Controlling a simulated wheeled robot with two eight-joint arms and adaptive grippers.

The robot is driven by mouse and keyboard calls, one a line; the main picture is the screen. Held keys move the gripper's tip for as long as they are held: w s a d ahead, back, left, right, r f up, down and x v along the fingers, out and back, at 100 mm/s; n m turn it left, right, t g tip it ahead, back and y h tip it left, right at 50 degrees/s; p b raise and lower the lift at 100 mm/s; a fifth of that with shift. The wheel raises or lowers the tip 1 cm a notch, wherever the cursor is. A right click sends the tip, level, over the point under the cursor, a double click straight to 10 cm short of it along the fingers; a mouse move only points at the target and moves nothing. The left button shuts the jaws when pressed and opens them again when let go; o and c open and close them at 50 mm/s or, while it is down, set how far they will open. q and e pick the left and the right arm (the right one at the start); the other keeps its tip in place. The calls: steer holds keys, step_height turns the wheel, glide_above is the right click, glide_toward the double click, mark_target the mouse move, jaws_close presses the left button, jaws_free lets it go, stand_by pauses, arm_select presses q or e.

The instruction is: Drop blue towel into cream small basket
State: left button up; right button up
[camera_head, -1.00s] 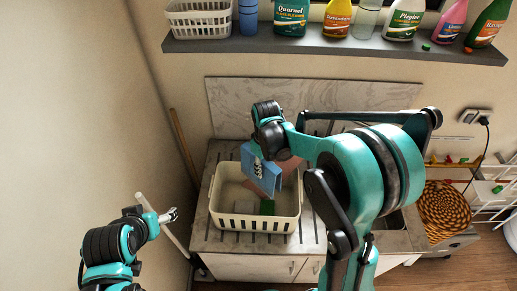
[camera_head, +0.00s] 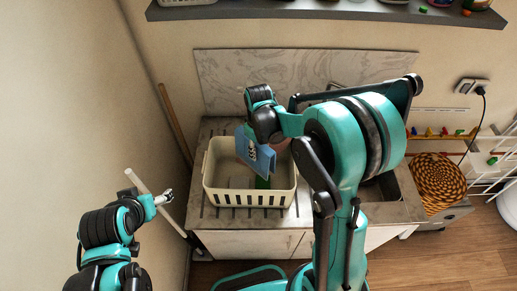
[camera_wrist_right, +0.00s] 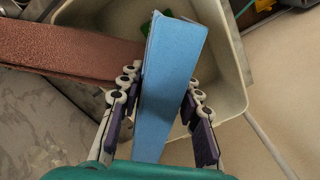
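The blue towel (camera_head: 258,152) is folded and hangs from my right gripper (camera_head: 254,132) over the cream basket (camera_head: 247,197) on the counter. In the right wrist view, the towel (camera_wrist_right: 172,75) lies between the two fingers of the gripper (camera_wrist_right: 158,108), with the open basket (camera_wrist_right: 232,85) beneath and beyond it. Whether the towel touches the basket's inside is unclear. A green item (camera_head: 262,183) is inside the basket. My left gripper (camera_head: 165,197) is away at the left by the wall; its finger opening is too small to judge.
A reddish-brown slab-like item (camera_wrist_right: 70,52) lies beside the towel in the wrist view. A grey shelf (camera_head: 330,10) runs above, with part of another basket (camera_head: 186,2) at its left end. The counter (camera_head: 213,128) has a sink at right. A woven round item (camera_head: 438,182) stands further right.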

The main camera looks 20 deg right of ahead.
steer(key=o, duration=0.5)
steer(key=shift+r, duration=0.1)
step_height(320, 180, up, 12)
steer(key=shift+f, duration=0.1)
steer(key=shift+s, duration=0.1)
stand_by(0.4)
